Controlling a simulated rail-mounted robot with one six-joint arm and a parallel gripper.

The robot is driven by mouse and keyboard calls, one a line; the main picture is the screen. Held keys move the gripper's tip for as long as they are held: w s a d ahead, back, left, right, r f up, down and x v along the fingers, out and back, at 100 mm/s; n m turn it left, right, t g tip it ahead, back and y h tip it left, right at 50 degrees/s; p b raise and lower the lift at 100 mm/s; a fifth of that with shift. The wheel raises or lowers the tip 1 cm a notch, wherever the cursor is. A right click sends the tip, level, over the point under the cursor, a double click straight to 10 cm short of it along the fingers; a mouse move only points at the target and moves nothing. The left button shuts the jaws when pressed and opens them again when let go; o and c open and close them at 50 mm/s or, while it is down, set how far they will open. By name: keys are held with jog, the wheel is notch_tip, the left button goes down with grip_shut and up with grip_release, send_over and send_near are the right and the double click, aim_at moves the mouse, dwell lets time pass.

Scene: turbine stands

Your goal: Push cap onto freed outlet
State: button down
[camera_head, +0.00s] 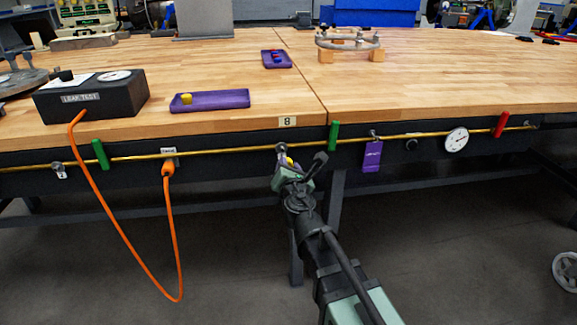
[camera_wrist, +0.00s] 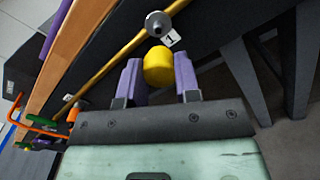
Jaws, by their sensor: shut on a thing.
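My gripper (camera_head: 291,172) is at the bench's front edge, just below the brass pipe (camera_head: 225,151). In the wrist view its purple fingers (camera_wrist: 158,64) are shut on a yellow cap (camera_wrist: 158,68), one finger on each side. The cap also shows as a small yellow spot in the head view (camera_head: 289,161). A grey metal outlet (camera_wrist: 157,24) on the pipe lies just beyond the cap, with a white tag reading 1 beside it. The cap and outlet look slightly apart. The outlet is small and partly hidden in the head view (camera_head: 282,148).
An orange hose (camera_head: 175,240) runs from the leak test box (camera_head: 90,97) to another outlet. Green handles (camera_head: 333,136), a purple tag (camera_head: 372,155), a gauge (camera_head: 456,141) and a red handle (camera_head: 501,125) line the pipe. A purple tray (camera_head: 220,99) holds another yellow cap.

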aim_at(282, 147)
jog(key=shift+w+a, duration=0.25)
jog(key=shift+w, duration=0.15)
jog(key=w, duration=0.3)
jog(key=shift+w+a, duration=0.35)
jog(key=shift+w, duration=0.05)
jog(key=shift+w, duration=0.1)
jog(key=shift+w+a, duration=0.15)
jog(key=shift+w, duration=0.5)
dwell(0.7)
jog(key=shift+w+a, duration=0.1)
jog(key=shift+w, duration=0.25)
jog(key=shift+w+r, duration=0.1)
jog(key=shift+w, duration=0.15)
